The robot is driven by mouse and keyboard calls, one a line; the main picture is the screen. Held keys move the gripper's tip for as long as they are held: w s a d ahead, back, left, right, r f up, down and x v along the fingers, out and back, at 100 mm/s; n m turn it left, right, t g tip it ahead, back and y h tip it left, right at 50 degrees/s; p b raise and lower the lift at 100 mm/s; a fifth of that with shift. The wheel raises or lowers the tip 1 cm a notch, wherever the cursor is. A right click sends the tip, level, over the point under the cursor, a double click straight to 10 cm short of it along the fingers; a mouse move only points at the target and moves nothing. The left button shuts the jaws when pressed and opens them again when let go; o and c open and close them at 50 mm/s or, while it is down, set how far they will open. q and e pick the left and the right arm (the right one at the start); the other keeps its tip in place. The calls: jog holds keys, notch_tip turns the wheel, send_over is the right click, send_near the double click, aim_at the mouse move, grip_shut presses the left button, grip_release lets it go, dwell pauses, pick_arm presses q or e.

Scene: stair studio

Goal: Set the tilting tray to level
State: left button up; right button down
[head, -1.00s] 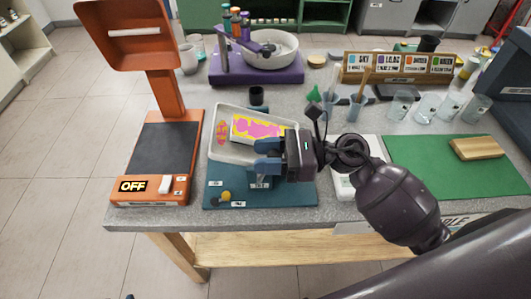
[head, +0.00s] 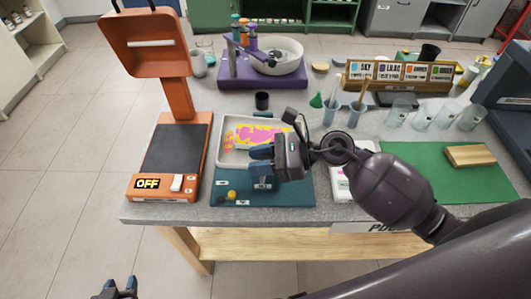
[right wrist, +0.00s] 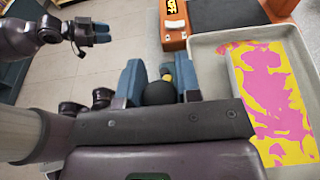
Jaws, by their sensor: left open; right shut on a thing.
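The tilting tray (head: 222,150) is a shallow white tray on a teal base (head: 222,184), with a pink and yellow paint-covered panel (head: 258,134) inside. It also shows at the right of the right wrist view (right wrist: 212,75). I cannot tell exactly how far it tilts. My right gripper (head: 258,163) is at the tray's front edge, its blue fingers shut on a round black knob (right wrist: 160,93). The gripper hides part of the tray's front right. My left gripper (head: 118,288) is open and empty, low at the left, off the table; it also shows in the right wrist view (right wrist: 92,34).
An orange device (head: 163,190) reading OFF stands left of the tray. A small black cup (head: 262,101) is just behind the tray. A purple stand with a bowl (head: 262,77) is further back. A green mat (head: 420,175) lies to the right, beyond my right arm.

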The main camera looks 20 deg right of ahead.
jog(key=p, duration=0.1)
jog(key=a+h+p, duration=0.1)
jog(key=shift+w+r+p, duration=0.15)
jog(key=shift+w+p, duration=0.05)
jog(key=shift+p, duration=0.1)
pick_arm(q)
jog(key=r, duration=0.4)
jog(key=shift+w+r, duration=0.1)
jog(key=shift+w, duration=0.4)
pick_arm(e)
jog(key=c, duration=0.8)
grip_release()
jog(key=shift+c, duration=0.2)
jog(key=shift+s+d, duration=0.1)
